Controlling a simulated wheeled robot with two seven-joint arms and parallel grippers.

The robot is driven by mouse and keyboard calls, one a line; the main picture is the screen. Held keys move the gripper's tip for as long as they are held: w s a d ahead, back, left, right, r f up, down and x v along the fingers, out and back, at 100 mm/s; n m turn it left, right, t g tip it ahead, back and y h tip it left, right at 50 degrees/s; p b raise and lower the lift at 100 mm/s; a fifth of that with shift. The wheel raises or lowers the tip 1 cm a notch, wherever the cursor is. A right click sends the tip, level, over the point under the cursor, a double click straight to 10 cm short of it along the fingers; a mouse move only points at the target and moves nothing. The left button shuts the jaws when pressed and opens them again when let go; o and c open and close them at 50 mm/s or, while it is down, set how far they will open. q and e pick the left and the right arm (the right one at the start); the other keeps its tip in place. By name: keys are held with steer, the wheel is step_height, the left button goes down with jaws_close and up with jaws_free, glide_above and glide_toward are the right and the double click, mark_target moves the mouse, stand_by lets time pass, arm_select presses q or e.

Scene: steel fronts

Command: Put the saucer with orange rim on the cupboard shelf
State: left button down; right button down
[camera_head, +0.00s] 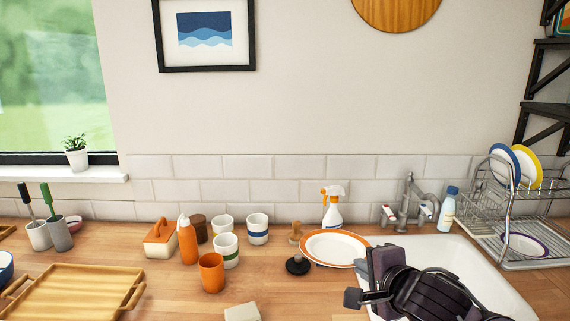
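The saucer with orange rim (334,248) is white inside and lies face up, or nearly so, at the left edge of the sink. I cannot tell whether it rests on the counter or is held slightly above it. My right gripper (364,279) is dark and comes in from the lower right, over the sink. Its front end is close to the saucer's right edge and overlaps it in the picture. Whether its fingers are apart or closed on the rim is not clear. My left gripper is out of view. No cupboard shelf shows.
A white sink (462,265) with a tap (405,200) is at right, beside a dish rack (515,205) holding plates. A spray bottle (333,208) stands behind the saucer, a black stopper (297,264) at its left. Several cups and a wooden tray (78,291) fill the left.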

steer(key=d+m+h, duration=0.1)
steer(key=s+d+m+h, duration=0.1)
steer(key=s+d+h+b, duration=0.1)
steer(key=d, duration=0.1)
steer(key=shift+d+r+m, duration=0.1)
steer(key=shift+r+m, duration=0.1)
steer(key=shift+m, duration=0.2)
